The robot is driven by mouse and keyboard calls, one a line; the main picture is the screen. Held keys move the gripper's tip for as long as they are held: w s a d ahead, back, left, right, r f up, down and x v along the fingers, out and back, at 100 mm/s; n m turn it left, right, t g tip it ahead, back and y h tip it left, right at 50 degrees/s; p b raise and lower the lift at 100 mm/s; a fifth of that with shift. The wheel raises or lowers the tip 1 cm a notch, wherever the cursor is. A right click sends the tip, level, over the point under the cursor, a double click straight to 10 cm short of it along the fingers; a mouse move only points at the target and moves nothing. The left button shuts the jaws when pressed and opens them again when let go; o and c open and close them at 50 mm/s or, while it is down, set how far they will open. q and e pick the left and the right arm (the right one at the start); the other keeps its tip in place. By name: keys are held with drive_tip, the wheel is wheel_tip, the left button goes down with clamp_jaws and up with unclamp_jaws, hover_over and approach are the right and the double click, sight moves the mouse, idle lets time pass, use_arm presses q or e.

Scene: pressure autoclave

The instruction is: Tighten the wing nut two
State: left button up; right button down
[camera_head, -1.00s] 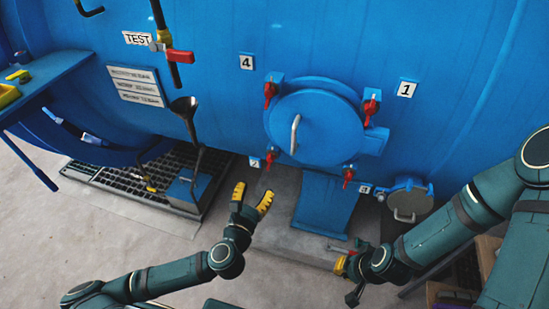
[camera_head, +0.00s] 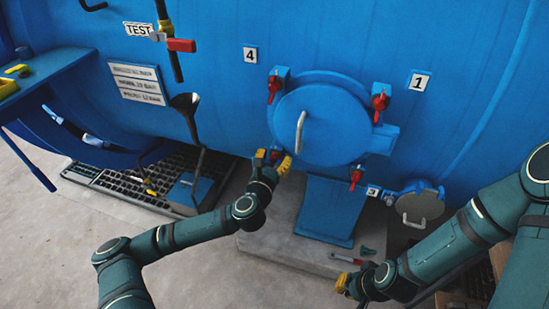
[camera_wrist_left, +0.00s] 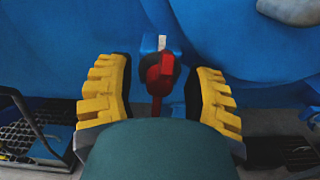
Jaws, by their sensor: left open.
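Wing nut two is the red one at the lower left of the round blue door (camera_head: 321,125). In the left wrist view this red wing nut (camera_wrist_left: 158,75) sits on its blue lug, between the yellow fingers. My left gripper (camera_head: 272,160) is open around it, with a visible gap between each finger and the nut. In the head view the fingers hide most of the nut and its number plate. My right gripper (camera_head: 344,284) is low at the right, away from the door; I cannot tell its opening.
Other red wing nuts are at the door's upper left (camera_head: 274,87), upper right (camera_head: 380,101) and lower right (camera_head: 355,178). A pale handle (camera_head: 299,132) sticks out from the door. A blue pedestal (camera_head: 325,210) stands below. A black funnel (camera_head: 185,103) is at the left.

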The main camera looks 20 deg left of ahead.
use_arm(q)
drive_tip(key=shift+w, duration=0.25)
clamp_jaws()
idle(0.3)
